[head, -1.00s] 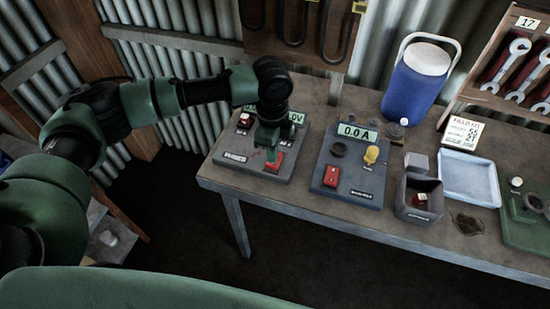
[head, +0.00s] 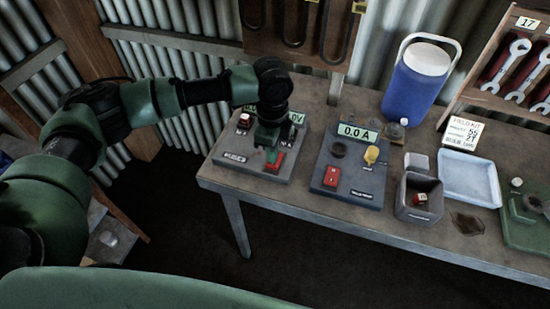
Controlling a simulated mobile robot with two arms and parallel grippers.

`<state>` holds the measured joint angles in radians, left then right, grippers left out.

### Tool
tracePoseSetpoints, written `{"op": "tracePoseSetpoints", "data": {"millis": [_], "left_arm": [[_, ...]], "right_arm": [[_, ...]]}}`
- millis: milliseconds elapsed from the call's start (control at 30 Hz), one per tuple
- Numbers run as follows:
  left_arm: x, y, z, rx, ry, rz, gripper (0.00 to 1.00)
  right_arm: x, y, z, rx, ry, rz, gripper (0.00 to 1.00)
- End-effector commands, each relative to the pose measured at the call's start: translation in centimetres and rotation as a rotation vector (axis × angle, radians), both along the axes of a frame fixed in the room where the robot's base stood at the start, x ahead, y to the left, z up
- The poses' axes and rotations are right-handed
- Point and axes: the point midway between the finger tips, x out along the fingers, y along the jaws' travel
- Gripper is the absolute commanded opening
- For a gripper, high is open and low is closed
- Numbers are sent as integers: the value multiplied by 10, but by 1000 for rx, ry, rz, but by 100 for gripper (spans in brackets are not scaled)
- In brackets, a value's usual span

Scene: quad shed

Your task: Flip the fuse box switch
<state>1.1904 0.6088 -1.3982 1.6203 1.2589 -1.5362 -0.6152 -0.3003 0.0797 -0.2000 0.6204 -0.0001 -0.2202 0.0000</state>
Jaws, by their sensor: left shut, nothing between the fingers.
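The fuse box is a grey panel (head: 238,165) at the left end of the bench, with a label plate near its front edge. A red switch (head: 275,162) sits on its right part. My left gripper (head: 268,150) points down over the panel, shut and empty, right at the red switch. I cannot tell whether the fingertips touch it. The gripper hides part of the panel and its display. My right gripper is not in view.
Beside it stands a second grey panel (head: 349,185) with a "0.0 A" display, a yellow knob and a red switch. Further right are a grey bin (head: 418,208), a pale blue tray (head: 470,178) and a blue jug (head: 413,90). The bench (head: 310,215) has a clear front strip.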

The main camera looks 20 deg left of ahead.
Motion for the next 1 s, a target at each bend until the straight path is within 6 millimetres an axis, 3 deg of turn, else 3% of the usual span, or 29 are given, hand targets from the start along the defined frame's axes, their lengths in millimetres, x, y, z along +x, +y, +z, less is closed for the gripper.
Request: {"op": "tracePoseSetpoints", "data": {"millis": [1000], "left_arm": [[0, 0, -7, -1, 0, 0, 0]], "right_arm": [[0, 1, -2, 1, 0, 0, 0]]}}
